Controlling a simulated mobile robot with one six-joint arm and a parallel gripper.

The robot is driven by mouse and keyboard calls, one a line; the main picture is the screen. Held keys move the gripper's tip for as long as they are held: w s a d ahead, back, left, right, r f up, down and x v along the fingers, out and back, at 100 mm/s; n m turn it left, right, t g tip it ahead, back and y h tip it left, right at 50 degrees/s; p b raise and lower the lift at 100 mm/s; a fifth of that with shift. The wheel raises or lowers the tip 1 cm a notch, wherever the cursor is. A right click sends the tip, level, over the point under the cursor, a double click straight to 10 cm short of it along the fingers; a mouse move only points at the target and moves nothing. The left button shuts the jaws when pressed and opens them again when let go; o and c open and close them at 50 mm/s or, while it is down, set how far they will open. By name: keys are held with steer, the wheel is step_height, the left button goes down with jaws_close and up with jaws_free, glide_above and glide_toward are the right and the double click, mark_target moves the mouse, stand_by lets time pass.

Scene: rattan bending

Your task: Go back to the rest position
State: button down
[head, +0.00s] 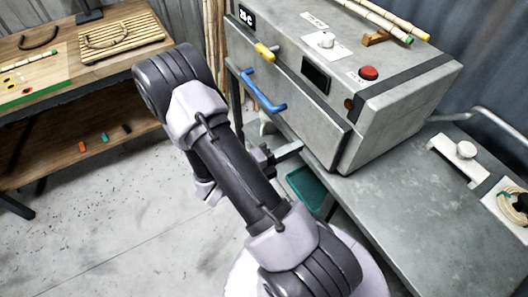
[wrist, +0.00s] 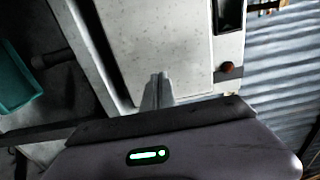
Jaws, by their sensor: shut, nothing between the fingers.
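My gripper (wrist: 157,88) shows in the wrist view with its two fingers together and nothing between them. It points toward the pale front of the grey steam cabinet (wrist: 155,40). In the head view my gripper (head: 290,149) is partly hidden behind my arm, just below the lower front edge of the cabinet (head: 390,110). I cannot tell whether it touches the cabinet. The cabinet door has a blue handle (head: 262,92) and a yellow-tipped lever (head: 264,52), and it looks closed.
A teal bin (head: 307,188) sits low beneath the metal bench (head: 410,215). Bamboo poles (head: 373,18) lie on the cabinet near a red button (head: 369,73). A wooden workbench (head: 100,88) with a slatted rack (head: 122,38) stands at left. Open floor (head: 100,215) lies between.

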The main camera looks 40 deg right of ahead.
steer(key=p+v, duration=0.2)
steer(key=v, duration=0.7)
steer(key=s+a+r+m+g+y+b, duration=0.1)
steer(key=s+a+r+m+y, duration=0.3)
steer(key=m, duration=0.6)
steer(key=s+a+r+m+g+y+b, duration=0.1)
steer(key=s+a+r+m+y, duration=0.15)
steer(key=m+y, duration=0.5)
steer(key=w+a+r+m+t+y+b, duration=0.1)
steer(key=a+r+m+t+y, duration=0.3)
steer(key=m, duration=0.6)
steer(key=w+a+r+m+t+y+b, duration=0.1)
steer(key=w+a+r+m+t+y, duration=0.1)
steer(key=a+r+m+t+y, duration=0.2)
steer(key=a+r+m+t, duration=0.3)
steer(key=a+m+t, duration=0.1)
steer(key=a+m, duration=0.2)
steer(key=shift+a, duration=0.35)
steer(key=shift+r, duration=0.15)
